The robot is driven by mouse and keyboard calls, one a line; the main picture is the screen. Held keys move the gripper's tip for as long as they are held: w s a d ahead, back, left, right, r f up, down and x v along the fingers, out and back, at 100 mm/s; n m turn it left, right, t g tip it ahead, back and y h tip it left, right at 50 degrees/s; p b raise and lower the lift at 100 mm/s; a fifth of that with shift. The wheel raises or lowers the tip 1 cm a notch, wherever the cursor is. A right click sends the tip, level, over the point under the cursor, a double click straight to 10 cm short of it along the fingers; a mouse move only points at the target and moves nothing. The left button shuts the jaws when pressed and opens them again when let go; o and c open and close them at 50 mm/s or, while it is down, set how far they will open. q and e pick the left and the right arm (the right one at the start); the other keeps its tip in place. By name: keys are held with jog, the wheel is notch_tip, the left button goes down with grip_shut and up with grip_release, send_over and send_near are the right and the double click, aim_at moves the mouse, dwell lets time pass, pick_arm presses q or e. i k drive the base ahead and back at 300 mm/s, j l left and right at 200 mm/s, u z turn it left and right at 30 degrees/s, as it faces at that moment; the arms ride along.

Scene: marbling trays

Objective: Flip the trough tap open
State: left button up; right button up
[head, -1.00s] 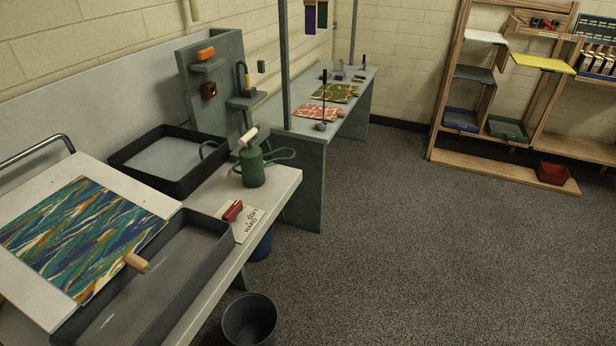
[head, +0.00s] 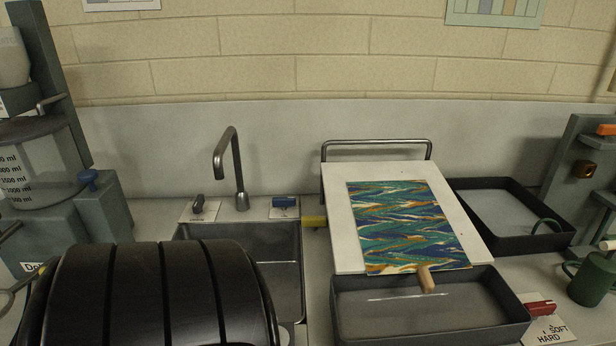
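A grey sink-like trough (head: 285,241) is set into the counter left of centre. A metal gooseneck spout (head: 236,165) stands behind it, its end bent to the left. Left of the spout's foot a small dark lever (head: 198,203) sits on a pale label plate. Right of it a blue lever (head: 285,201) sits on another label plate. The writing on both plates is too small to read, so I cannot tell which lever is the tap's. The trough's front left is hidden. No water shows at the spout. Neither gripper is in view.
Right of the trough lie a white board (head: 334,213) with a marbled sheet and a dark shallow tray (head: 340,325). Another dark tray (head: 555,241), a green can (head: 590,279) and a red lever (head: 540,309) are further right. A measuring tank (head: 62,160) stands at left.

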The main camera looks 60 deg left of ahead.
aim_at(314, 222)
jog(key=u, duration=2.05)
